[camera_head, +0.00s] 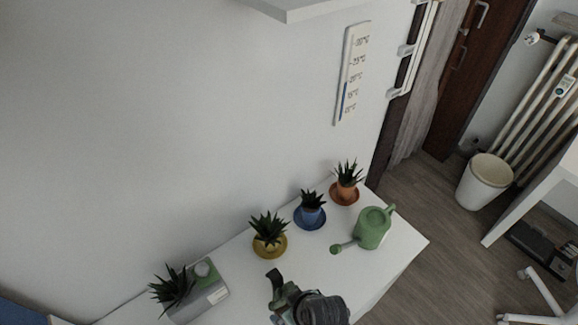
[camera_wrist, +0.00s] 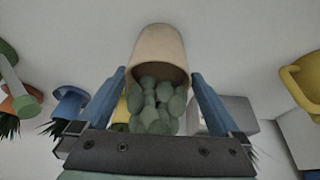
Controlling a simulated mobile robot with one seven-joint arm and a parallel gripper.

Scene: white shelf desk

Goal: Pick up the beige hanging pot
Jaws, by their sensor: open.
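The beige hanging pot (camera_wrist: 160,48) shows in the wrist view at the top middle, with a clump of round green leaves (camera_wrist: 157,105) at its mouth. That view looks upside down, with plants pointing downward. My gripper (camera_wrist: 158,76) has its two blue fingers apart, one on each side of the pot's mouth. A gap shows between each finger and the pot, and I cannot tell its depth. In the head view my gripper (camera_head: 281,287) is at the bottom middle, over the white desk top. I cannot make out the beige pot there.
The white desk (camera_head: 395,253) carries a yellow pot (camera_head: 270,246), a blue pot (camera_head: 310,217), a terracotta pot (camera_head: 345,190), a green watering can (camera_head: 373,229) and a grey box (camera_head: 205,292) with a plant. The wall is behind; a shelf edge (camera_head: 295,8) shows above.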

